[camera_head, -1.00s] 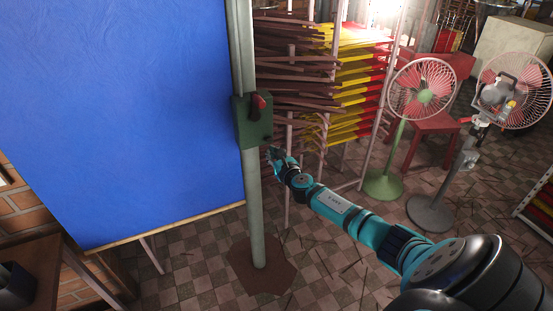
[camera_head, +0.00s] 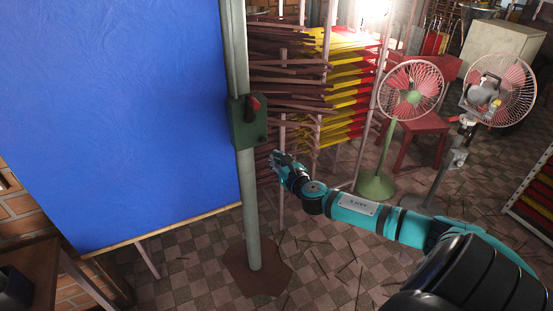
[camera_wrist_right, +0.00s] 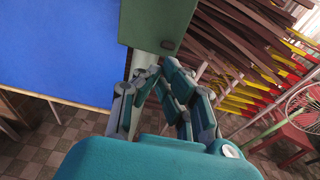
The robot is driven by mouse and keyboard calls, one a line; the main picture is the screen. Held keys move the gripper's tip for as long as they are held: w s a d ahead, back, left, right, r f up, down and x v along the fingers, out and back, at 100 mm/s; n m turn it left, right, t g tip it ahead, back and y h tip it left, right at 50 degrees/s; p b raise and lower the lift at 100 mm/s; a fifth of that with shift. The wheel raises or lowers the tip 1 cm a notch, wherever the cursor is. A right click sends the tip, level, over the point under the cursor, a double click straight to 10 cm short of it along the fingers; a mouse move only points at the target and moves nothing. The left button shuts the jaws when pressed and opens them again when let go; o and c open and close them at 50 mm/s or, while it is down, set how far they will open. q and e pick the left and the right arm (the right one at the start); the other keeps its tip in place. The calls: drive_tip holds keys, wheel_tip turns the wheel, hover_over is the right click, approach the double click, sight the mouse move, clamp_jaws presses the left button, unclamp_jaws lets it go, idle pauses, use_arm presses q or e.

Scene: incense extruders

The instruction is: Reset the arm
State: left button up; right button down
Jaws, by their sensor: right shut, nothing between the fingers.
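My right gripper (camera_head: 277,160) is shut and empty. Its teal arm (camera_head: 365,213) reaches in from the lower right of the head view. The gripper is in the air, to the right of and below a green switch box (camera_head: 246,122) with a red lever (camera_head: 252,103). In the head view it does not overlap the box. In the right wrist view, the closed fingers (camera_wrist_right: 155,72) show just below the underside of the green box (camera_wrist_right: 158,22). I cannot tell how far apart they are in depth. My left gripper is not in view.
The box is on a grey-green pole (camera_head: 250,210) beside a large blue board (camera_head: 120,110). Racks of brown, yellow and red incense sticks (camera_head: 290,75) stand behind. A green fan (camera_head: 412,95) and a second fan (camera_head: 500,90) stand to the right. Tiled floor (camera_head: 190,265) is open below.

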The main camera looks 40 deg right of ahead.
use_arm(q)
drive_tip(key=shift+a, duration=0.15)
use_arm(e)
drive_tip(key=shift+d+f, duration=0.1)
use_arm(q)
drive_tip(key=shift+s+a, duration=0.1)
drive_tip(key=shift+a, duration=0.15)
